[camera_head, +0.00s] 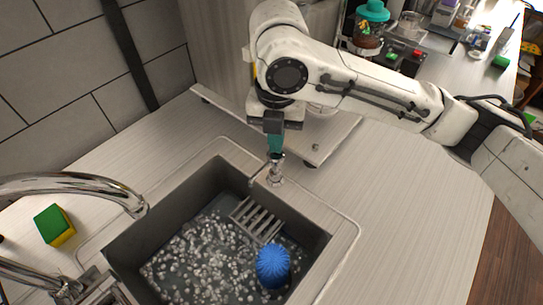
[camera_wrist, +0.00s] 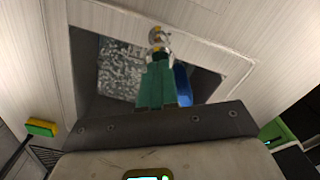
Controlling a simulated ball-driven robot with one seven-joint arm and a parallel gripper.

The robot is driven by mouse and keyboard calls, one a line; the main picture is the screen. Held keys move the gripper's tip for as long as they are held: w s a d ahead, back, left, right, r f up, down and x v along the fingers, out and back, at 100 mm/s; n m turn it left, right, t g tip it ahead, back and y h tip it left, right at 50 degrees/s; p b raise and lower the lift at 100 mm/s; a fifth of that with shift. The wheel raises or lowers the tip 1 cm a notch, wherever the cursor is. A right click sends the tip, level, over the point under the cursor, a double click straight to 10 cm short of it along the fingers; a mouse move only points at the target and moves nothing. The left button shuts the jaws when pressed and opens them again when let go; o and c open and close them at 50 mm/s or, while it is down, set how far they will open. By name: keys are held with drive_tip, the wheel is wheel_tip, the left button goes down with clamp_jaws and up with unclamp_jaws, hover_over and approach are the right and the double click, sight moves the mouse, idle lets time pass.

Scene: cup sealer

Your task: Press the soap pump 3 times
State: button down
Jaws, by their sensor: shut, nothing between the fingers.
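The soap pump (camera_head: 275,176) is a small chrome dispenser mounted on the sink's rim, its spout reaching toward the basin. It also shows in the wrist view (camera_wrist: 158,38), just beyond my fingertips. My gripper (camera_head: 275,152) has teal fingers, points down and is shut with nothing in it. Its tips are right at the top of the pump head in the head view and partly cover it. I cannot tell whether they touch it.
The sink basin (camera_head: 128,246) holds foamy water, a grey rack (camera_head: 257,220) and a blue scrubber (camera_head: 272,266). A chrome faucet (camera_head: 75,182) arches in at left near a yellow-green sponge (camera_head: 54,226). The counter right of the sink is clear.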

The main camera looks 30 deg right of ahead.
drive_tip(key=shift+r, duration=0.1)
wheel_tip(320, 180, up, 6)
drive_tip(key=p, duration=0.5)
idle(0.8)
